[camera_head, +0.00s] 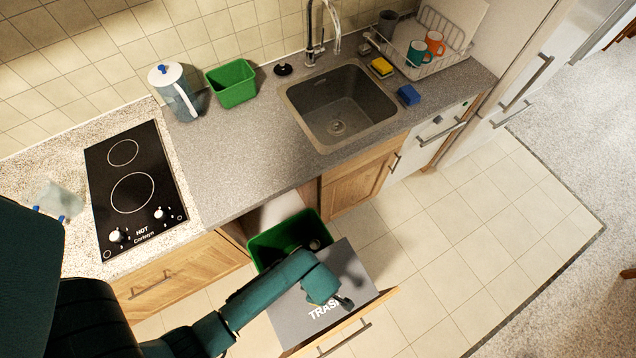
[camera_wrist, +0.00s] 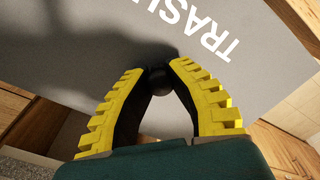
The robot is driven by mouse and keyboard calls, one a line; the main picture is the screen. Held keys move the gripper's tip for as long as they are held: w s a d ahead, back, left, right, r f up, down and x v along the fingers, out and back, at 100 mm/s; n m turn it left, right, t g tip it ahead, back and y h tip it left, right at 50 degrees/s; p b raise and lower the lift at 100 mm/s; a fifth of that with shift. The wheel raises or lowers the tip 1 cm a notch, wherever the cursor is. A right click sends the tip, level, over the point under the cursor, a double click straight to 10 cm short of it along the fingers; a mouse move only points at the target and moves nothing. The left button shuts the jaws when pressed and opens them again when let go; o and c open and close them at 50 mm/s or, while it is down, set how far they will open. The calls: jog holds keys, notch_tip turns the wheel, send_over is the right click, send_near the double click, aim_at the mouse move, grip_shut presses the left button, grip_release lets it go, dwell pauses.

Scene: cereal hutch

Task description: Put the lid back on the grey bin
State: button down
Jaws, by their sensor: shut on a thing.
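The grey lid (camera_head: 277,318) marked TRASH lies flat-looking over the front part of the pulled-out drawer, beside the green bin (camera_head: 262,252); it also fills the wrist view (camera_wrist: 110,40). My gripper (camera_head: 343,302) is above the lid in the head view. In the wrist view my gripper (camera_wrist: 160,76) has its yellow-backed fingers closed on the lid's small dark round knob (camera_wrist: 159,85). The grey bin is hidden, so I cannot tell whether the lid rests on its rim or hangs just above it.
The drawer's wooden front (camera_head: 343,325) stands out over the tiled floor. The counter (camera_head: 235,150) above holds a kettle (camera_head: 174,95), a green tub (camera_head: 232,84) and a sink (camera_head: 340,105). A cooktop (camera_head: 133,190) is at the left. Floor to the right (camera_head: 470,250) is clear.

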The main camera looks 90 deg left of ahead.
notch_tip(320, 180, down, 20)
jog(key=b, duration=1.7)
jog(key=shift+b, duration=0.3)
jog(key=shift+p, duration=0.65)
jog(key=shift+f+p, duration=0.25)
jog(key=shift+p, duration=0.2)
dwell(1.1)
jog(key=shift+c, duration=2.2)
grip_release()
